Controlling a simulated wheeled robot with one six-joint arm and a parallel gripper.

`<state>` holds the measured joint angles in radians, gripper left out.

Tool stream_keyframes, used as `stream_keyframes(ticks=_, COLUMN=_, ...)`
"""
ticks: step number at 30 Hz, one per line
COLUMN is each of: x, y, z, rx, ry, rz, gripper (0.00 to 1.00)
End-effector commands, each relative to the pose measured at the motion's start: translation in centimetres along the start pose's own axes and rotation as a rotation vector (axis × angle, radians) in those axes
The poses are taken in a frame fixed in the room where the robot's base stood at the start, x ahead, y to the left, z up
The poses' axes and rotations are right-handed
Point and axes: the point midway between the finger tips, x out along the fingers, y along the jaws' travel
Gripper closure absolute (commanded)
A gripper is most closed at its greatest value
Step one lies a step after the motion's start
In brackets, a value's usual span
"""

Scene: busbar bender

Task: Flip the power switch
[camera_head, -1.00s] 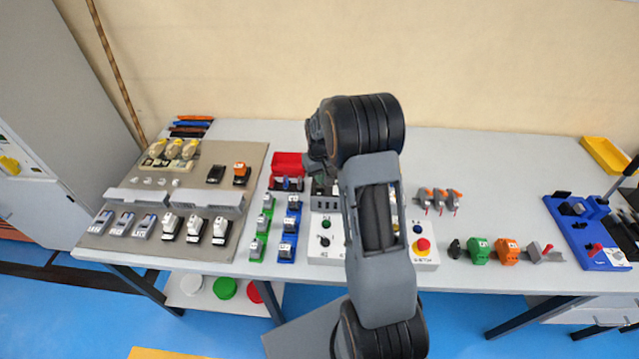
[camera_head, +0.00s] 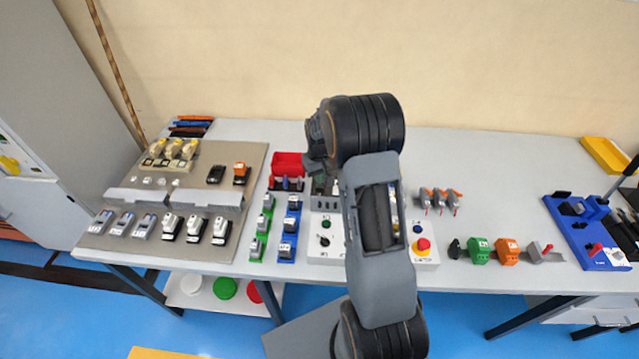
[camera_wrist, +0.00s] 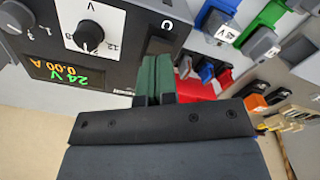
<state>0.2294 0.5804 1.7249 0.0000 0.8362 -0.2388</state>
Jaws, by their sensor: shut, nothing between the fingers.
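The power supply (camera_wrist: 110,42) fills the upper left of the wrist view, seen upside down. It is a dark box with a white dial panel, a black knob (camera_wrist: 89,36) and a lit display (camera_wrist: 66,75) reading 24 V and 0.00 A. My gripper (camera_wrist: 158,58) is shut and empty, its green-grey fingertips close to the supply's dark front beside the dial panel. A round white mark (camera_wrist: 168,23) shows just past the tips. The power switch is not clearly seen; the fingers cover that spot. I cannot tell if they touch it.
A red bin (camera_head: 288,163) stands left of my arm, with green and blue holders in front of it. A control box with a red button (camera_head: 423,244) sits to the right. Green (camera_head: 479,250) and orange (camera_head: 507,251) blocks lie further right.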

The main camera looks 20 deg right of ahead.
Motion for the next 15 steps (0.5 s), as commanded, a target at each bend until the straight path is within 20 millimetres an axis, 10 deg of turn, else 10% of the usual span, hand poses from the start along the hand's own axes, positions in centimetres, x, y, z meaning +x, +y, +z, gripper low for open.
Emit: stream_keyframes(ticks=15, x=0.78, y=-0.01, z=0.01, rx=0.000, ry=-0.001, rz=0.000, gripper=1.00)
